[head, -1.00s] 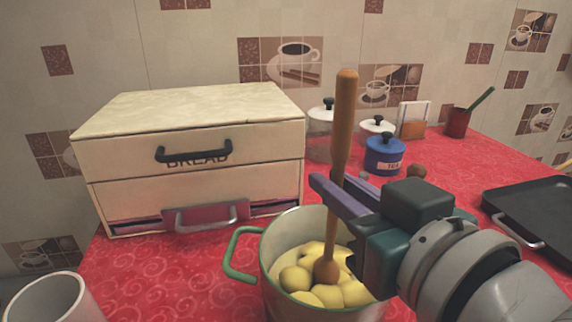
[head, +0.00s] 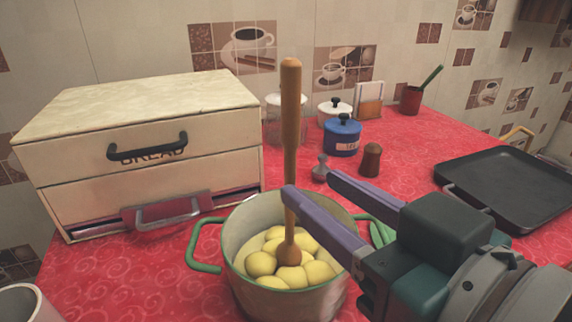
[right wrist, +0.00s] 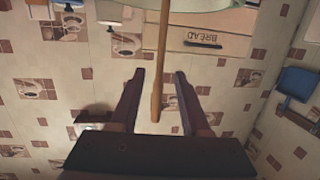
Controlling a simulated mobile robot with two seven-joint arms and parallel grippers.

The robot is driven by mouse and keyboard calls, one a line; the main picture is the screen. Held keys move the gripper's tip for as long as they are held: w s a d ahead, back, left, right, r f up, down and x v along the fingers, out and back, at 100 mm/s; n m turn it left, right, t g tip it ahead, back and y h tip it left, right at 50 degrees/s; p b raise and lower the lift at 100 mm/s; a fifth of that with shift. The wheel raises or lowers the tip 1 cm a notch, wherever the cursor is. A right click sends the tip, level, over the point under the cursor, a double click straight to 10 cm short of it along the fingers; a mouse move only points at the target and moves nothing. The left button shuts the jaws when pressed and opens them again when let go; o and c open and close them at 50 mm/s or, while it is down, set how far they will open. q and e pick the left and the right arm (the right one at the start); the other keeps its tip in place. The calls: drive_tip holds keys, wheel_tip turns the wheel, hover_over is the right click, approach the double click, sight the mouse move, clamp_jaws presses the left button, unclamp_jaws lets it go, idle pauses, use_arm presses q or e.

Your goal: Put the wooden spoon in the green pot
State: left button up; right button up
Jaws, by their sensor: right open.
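The wooden spoon (head: 291,130) stands nearly upright in the green-handled pot (head: 237,221), its bowl end resting among several yellow potatoes (head: 262,263). In the right wrist view the spoon's handle (right wrist: 160,80) shows between the two open fingers, apart from both. My left gripper is not in view.
A bread box (head: 140,140) stands left of the pot. A black griddle pan (head: 508,185) lies at right. Red cloth between is clear.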

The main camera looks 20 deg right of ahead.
drive_tip(key=s+d+f+g+h, duration=0.1)
drive_tip(key=s+d+f+g, duration=0.2)
drive_tip(key=s+f+g, duration=0.3)
drive_tip(key=s+d+f+g+h, duration=0.1)
drive_tip(key=s+d+f+g, duration=0.2)
drive_tip(key=s+f+g, duration=0.35)
wheel_tip(320, 180, up, 60)
drive_tip(key=s+p, duration=0.2)
drive_tip(key=p, duration=5.6)
drive_tip(key=shift+p, duration=0.35)
drive_tip(key=shift+s+a, duration=0.1)
